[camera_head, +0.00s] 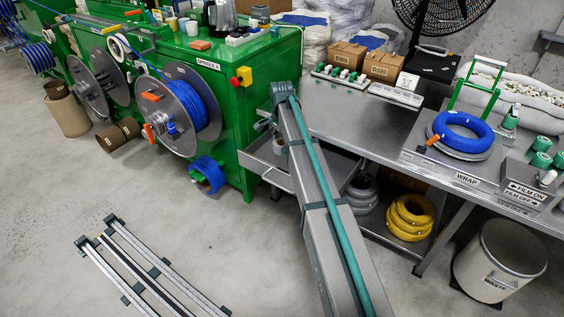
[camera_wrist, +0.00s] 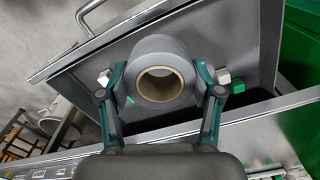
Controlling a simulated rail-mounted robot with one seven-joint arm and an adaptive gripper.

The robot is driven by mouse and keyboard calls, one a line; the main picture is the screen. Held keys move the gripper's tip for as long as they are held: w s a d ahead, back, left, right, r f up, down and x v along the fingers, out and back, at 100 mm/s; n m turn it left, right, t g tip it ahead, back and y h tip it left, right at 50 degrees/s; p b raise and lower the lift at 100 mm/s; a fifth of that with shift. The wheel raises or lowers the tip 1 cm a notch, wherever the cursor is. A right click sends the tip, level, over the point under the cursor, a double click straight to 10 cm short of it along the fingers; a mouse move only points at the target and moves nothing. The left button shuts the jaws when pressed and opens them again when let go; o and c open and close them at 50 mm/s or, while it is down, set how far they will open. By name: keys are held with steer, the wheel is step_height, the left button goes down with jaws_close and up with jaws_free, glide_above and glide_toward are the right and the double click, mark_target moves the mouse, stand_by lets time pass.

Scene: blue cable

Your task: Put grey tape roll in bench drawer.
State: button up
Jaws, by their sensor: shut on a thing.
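The grey tape roll (camera_wrist: 160,52), with a brown cardboard core, sits between the two fingers of my gripper (camera_wrist: 161,78) in the wrist view. The fingers press on it from both sides. The open bench drawer (camera_wrist: 245,35) is a grey metal tray behind the roll in that view. In the head view the drawer (camera_head: 258,160) stands pulled out under the bench, partly covered by my arm. I cannot tell whether the roll touches the drawer floor.
The steel bench (camera_head: 350,123) runs along the drawer's right side. The green machine (camera_head: 240,120) stands close on its left. A small green thing (camera_wrist: 239,87) shows near the right finger. Yellow coils (camera_head: 409,217) lie on the shelf below. The front floor holds rails (camera_head: 135,270).

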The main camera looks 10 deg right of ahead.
steer(key=w+a+f, duration=0.1)
steer(key=w+f, duration=0.3)
steer(key=w, duration=0.6)
steer(key=p, duration=0.1)
glide_above(271, 153)
steer(key=f, duration=0.5)
steer(key=shift+s+d+f, duration=0.1)
steer(key=shift+s+f, duration=0.1)
steer(key=shift+f, duration=0.1)
steer(key=shift+w+f+p, duration=0.1)
steer(key=shift+f+p, duration=0.2)
steer(key=shift+f, duration=1.4)
steer(key=shift+f, duration=0.2)
steer(key=o, duration=1.1)
steer(key=shift+o, duration=0.3)
steer(key=shift+r, duration=0.1)
step_height(271, 153, up, 12)
steer(key=shift+b, duration=0.45)
